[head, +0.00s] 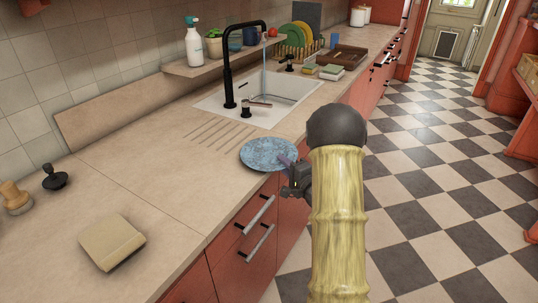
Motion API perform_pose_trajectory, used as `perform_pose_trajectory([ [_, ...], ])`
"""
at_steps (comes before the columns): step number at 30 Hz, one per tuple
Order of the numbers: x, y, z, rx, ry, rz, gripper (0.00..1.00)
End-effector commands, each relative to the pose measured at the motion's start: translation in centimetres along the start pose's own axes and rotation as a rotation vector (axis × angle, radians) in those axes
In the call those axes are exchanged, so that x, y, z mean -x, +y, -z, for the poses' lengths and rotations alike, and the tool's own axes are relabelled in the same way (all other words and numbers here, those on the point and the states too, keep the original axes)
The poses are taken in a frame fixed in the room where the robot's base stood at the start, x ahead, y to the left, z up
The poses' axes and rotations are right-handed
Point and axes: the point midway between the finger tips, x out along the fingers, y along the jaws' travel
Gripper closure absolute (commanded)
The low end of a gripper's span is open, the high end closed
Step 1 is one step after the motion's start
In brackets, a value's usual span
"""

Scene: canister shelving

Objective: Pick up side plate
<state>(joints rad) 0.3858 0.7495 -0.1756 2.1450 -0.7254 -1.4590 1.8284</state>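A round, speckled blue plate (262,153) shows in the head view at the front edge of the counter, to the near side of the sink. My gripper (287,162) is at the plate's right rim, and its dark body lies just past the counter edge. A purplish finger overlaps the rim. I cannot tell whether the fingers are closed on the plate, or whether the plate rests on the counter or is slightly raised. The far side of the gripper is hidden.
A white sink (285,92) with a black faucet (229,80) lies behind the plate. A beige block (111,241) sits on the near counter. Drawer handles (258,243) stick out below the edge. The counter left of the plate (165,175) and the checkered floor (430,180) are clear.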

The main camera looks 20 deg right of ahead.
Motion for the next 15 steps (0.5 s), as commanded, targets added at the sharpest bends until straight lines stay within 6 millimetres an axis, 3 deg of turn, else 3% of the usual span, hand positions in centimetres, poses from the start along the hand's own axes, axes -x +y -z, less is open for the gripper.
perform_pose_trajectory([
  [2, 0.0, 0.0, 0.0, 0.0, 0.0, 0.0, 1.0],
  [11, 0.0, -0.2, 0.0, 0.001, 0.0, 0.002, 1.0],
  [15, 0.0, -1.2, 0.0, 0.002, 0.0, 0.005, 1.0],
])
